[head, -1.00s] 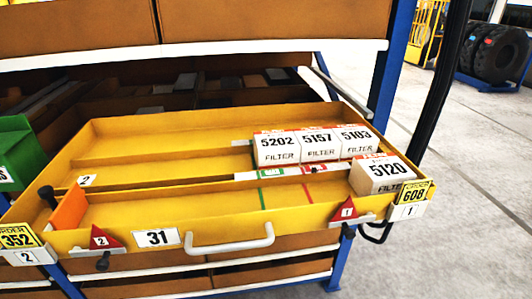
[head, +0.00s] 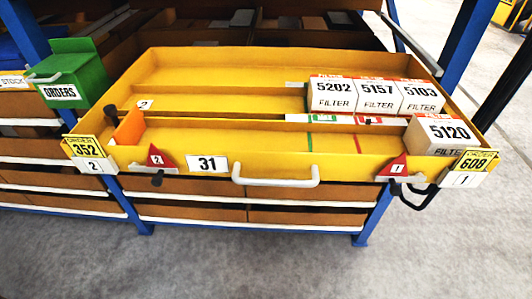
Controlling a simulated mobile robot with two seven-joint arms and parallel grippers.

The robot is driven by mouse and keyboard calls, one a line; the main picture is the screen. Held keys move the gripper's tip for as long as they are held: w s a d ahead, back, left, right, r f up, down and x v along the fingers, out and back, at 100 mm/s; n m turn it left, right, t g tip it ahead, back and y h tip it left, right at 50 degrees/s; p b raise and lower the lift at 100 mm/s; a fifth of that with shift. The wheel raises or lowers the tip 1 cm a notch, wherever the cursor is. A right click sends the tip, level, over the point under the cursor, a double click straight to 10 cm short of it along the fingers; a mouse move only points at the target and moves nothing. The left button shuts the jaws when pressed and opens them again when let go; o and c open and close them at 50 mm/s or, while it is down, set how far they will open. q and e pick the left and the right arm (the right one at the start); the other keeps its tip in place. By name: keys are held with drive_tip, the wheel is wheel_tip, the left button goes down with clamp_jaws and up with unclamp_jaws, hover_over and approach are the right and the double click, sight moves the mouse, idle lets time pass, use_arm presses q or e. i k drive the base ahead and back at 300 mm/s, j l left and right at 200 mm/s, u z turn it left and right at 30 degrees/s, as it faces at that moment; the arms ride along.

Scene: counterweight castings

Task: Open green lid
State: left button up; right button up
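A green box (head: 88,76) marked "ORDERS" stands at the left, beside the open yellow drawer. Its green lid (head: 75,45) lies over the top and looks closed. A pale bar handle (head: 43,79) sticks out at the box's left front, above the ORDERS label (head: 60,92). Whether this handle belongs to the lid I cannot tell. Neither of my grippers is in view.
A blue rack post (head: 22,28) rises left of the green box. Grey floor (head: 260,265) in front is clear.

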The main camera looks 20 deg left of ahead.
sight(58, 65)
drive_tip(key=u, duration=2)
drive_tip(key=z, duration=0.25)
drive_tip(key=i+j+z, duration=0.65)
drive_tip(key=j+z, duration=0.2)
drive_tip(key=i+j+z, duration=0.15)
drive_tip(key=j+z, duration=0.15)
drive_tip(key=j, duration=0.15)
